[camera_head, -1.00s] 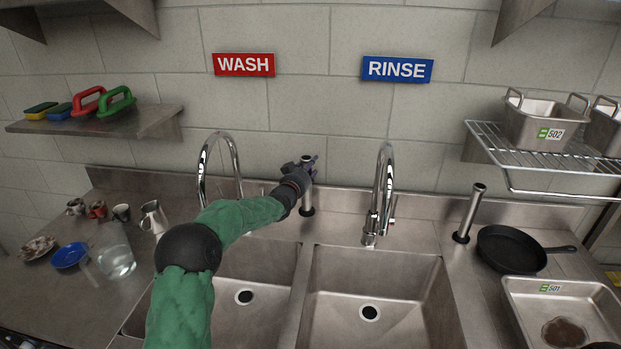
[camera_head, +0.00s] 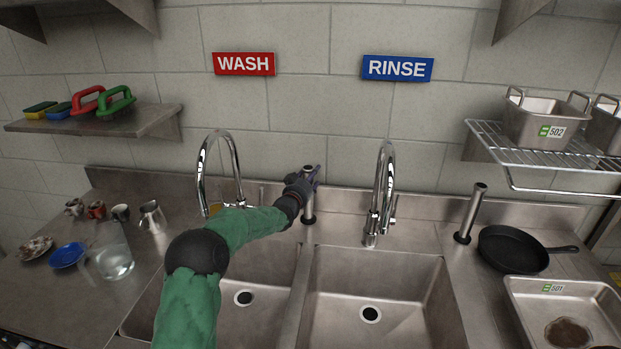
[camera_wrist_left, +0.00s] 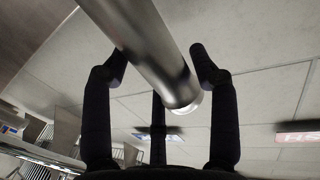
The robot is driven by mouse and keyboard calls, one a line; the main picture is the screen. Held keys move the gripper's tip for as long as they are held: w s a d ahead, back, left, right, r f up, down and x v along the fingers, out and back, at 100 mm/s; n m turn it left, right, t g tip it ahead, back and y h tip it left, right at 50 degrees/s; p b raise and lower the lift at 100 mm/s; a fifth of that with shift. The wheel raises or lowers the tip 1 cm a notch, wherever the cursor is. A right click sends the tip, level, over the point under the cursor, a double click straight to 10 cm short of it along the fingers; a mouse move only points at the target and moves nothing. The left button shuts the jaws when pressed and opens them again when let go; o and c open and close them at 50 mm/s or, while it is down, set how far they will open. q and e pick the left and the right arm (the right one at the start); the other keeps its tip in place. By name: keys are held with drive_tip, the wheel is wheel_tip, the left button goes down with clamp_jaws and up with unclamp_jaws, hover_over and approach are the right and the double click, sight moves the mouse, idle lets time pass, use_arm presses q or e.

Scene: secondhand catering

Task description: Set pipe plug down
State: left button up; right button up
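The pipe plug (camera_head: 308,207), a steel tube with a dark foot, is upright between the two taps, at the back of the sink divider. Its foot appears to rest on the steel ledge. My left gripper (camera_head: 312,184) is at its upper part. In the left wrist view the tube (camera_wrist_left: 150,50) runs between the spread black fingers (camera_wrist_left: 158,58), with a visible gap beside the right finger. The left fingertip is close to the tube; contact is unclear. My right gripper is not in view.
A second, similar steel tube (camera_head: 470,213) stands right of the right tap (camera_head: 384,195), beside a black pan (camera_head: 512,250). The left tap (camera_head: 203,178) rises close behind my arm. Both sink basins (camera_head: 375,285) look empty. A glass jug (camera_head: 114,262) and cups are on the left.

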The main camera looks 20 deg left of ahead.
use_arm(q)
drive_tip(key=shift+r, duration=0.2)
drive_tip(key=s+p, duration=0.1)
drive_tip(key=s, duration=1.1)
drive_tip(key=shift+p, duration=0.35)
